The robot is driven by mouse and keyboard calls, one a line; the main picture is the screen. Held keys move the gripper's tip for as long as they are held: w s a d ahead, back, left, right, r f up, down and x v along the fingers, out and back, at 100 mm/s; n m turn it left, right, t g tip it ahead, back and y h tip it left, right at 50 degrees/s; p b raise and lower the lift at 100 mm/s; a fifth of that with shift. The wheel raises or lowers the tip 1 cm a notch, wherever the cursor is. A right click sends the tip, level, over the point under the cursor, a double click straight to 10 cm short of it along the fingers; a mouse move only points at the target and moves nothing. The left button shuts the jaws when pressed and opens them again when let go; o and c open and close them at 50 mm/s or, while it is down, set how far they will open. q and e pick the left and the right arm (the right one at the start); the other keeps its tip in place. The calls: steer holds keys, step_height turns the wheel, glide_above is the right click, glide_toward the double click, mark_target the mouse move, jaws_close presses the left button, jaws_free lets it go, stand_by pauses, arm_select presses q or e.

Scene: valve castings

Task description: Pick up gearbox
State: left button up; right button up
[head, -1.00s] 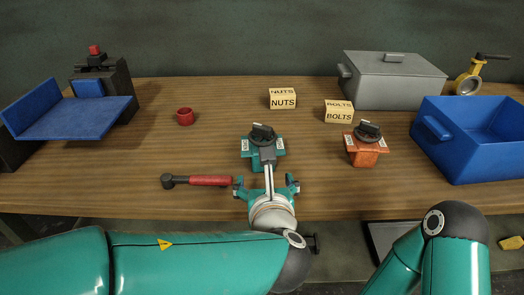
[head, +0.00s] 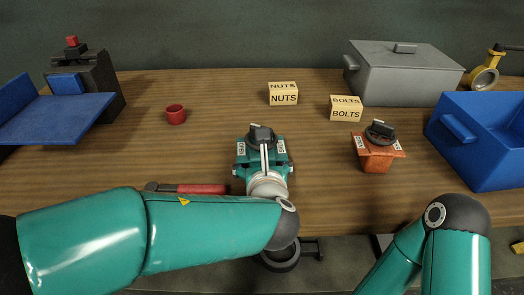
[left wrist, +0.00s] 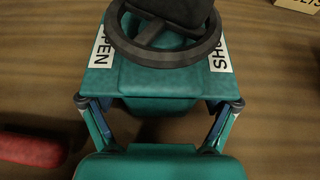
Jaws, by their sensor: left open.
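A teal gearbox (head: 281,151) with a black handwheel and white side labels stands on the wooden table in front of me. It fills the top middle of the left wrist view (left wrist: 155,83), where its labels flank the wheel. My left gripper (head: 264,168) is at the gearbox's near side. Its fingers (left wrist: 160,108) are spread, one by each near corner; I cannot tell whether they touch it. A second gearbox, orange with a black handwheel (head: 376,158), stands to the right. My right gripper is not in view; only part of that arm shows at lower right.
A red-handled tool (head: 203,189) lies left of my left gripper, partly behind my arm. A red cup (head: 176,115), NUTS box (head: 283,94) and BOLTS box (head: 346,108) stand farther back. A blue bin (head: 480,160) and grey lidded box (head: 405,75) are at right.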

arm_select(q)
steer(key=shift+c, duration=0.3)
jaws_close()
step_height(320, 180, up, 20)
steer(key=p, duration=0.6)
steer(key=shift+r+p, duration=0.2)
steer(key=shift+p, duration=0.1)
steer(key=shift+w+f+b, duration=0.1)
steer(key=shift+f+b, duration=5.1)
steer(key=shift+f, duration=1.25)
